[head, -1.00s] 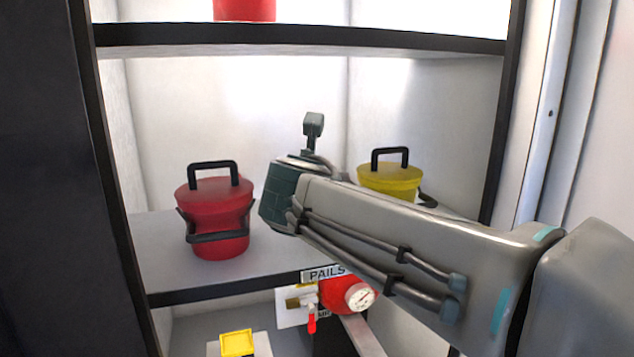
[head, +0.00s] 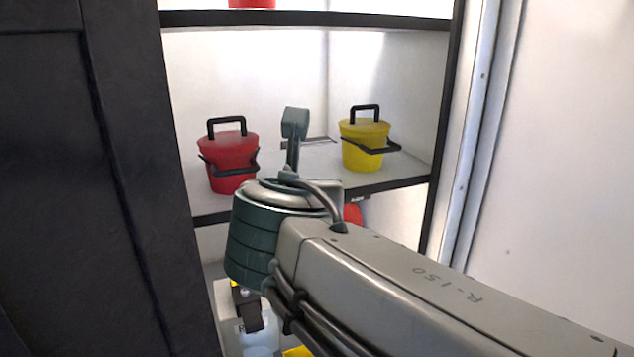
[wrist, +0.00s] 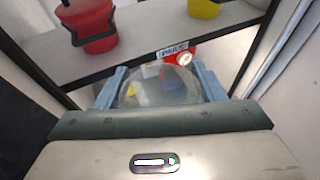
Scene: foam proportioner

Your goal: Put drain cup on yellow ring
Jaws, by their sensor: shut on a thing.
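A clear round cup (wrist: 160,92), which I take as the drain cup, sits between the two blue-grey fingers of my gripper (wrist: 160,72) in the wrist view. The gripper is shut on it. In the head view my arm hides most of the gripper, and a pale see-through shape (head: 258,343) below the wrist looks like the cup. A yellow part (head: 297,352) shows at the bottom edge of the head view, mostly hidden by my arm. I cannot tell whether it is the yellow ring. A yellow patch also shows through the cup in the wrist view.
A red pail (head: 229,160) and a yellow pail (head: 364,145) stand on the white shelf (head: 310,172). A red round gauge (wrist: 180,58) is beside the PAILS label (wrist: 172,50) under the shelf edge. A dark door panel (head: 90,180) is at left, a pale wall at right.

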